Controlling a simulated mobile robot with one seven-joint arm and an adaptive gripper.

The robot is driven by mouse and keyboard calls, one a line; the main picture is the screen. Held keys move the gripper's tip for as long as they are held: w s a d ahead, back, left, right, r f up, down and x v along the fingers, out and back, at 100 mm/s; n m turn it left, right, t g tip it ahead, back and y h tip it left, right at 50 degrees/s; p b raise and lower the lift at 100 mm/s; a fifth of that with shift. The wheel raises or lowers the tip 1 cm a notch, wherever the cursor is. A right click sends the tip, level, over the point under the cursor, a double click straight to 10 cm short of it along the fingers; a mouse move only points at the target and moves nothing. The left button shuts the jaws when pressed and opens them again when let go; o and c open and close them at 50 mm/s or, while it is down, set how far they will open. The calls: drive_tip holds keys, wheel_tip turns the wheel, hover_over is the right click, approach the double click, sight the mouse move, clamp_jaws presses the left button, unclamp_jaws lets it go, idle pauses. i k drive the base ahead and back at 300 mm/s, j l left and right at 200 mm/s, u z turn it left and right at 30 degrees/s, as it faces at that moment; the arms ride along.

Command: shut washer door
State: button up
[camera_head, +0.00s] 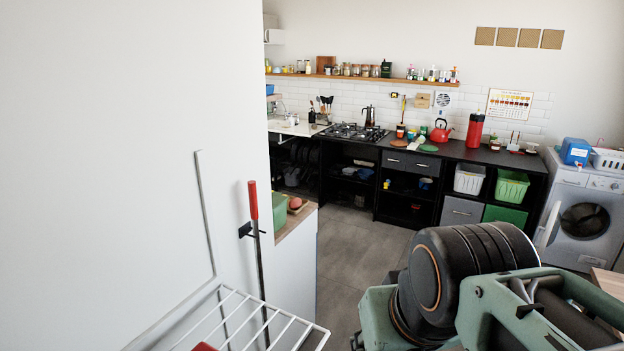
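The washer (574,243) is a white front-loader at the far right, against the back wall beside the black counter. Its round opening (585,221) looks dark. A thin pale shape (549,226) stands out at the left of the opening; it looks like the washer door seen nearly edge-on, swung open, but it is small and partly hidden by my arm. My arm's dark and green links fill the lower right, in front of the washer's lower left. My gripper's fingers do not show.
A blue box (575,151) and a white basket (608,160) stand on the washer. A wooden surface (608,283) is at the right edge. A white wire rack (250,325) and white wall are at the near left. Grey floor (345,255) is clear in the middle.

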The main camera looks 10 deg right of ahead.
sight(545, 236)
drive_tip(key=i+l+z, duration=0.15)
drive_tip(key=z, duration=0.2)
drive_tip(key=i+z, duration=0.35)
drive_tip(key=i+l+z, duration=0.1)
drive_tip(key=z, duration=0.25)
drive_tip(key=i+j+z, duration=0.1)
drive_tip(key=i+z, duration=0.25)
drive_tip(key=i+j+z, duration=0.25)
drive_tip(key=i+z, duration=0.15)
drive_tip(key=i+j+z, duration=0.3)
drive_tip(key=i+j, duration=1.55)
drive_tip(key=i+l+u, duration=0.1)
drive_tip(key=i, duration=0.4)
drive_tip(key=i+l, duration=0.25)
drive_tip(key=i, duration=0.25)
drive_tip(key=i+l+u, duration=0.15)
drive_tip(key=i, duration=0.3)
drive_tip(key=i+l+u, duration=0.1)
drive_tip(key=i+l, duration=0.15)
drive_tip(key=i, duration=0.25)
drive_tip(key=i+l, duration=0.25)
drive_tip(key=i, duration=0.2)
drive_tip(key=u, duration=0.05)
